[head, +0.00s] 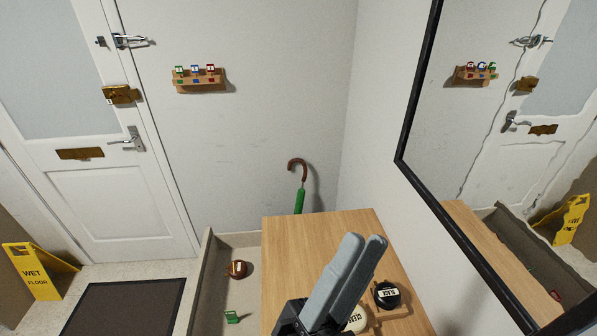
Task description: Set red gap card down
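A small wooden rack (203,86) is fixed to the back wall and holds a green, a blue and a red tag. The red one (210,69) stands at its right end; I cannot tell whether it is the red gap card. My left gripper (363,240) is low in the view over the wooden counter, far from the rack. Its two grey fingers lie close together with nothing seen between them. My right gripper is not in view.
A black round piece (387,294) and a pale one (357,319) sit by the counter (310,235). A red-brown round thing (237,269) and a green piece (232,317) lie in the trough at left. A mirror (480,110) borders the right. An umbrella (299,198) leans behind.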

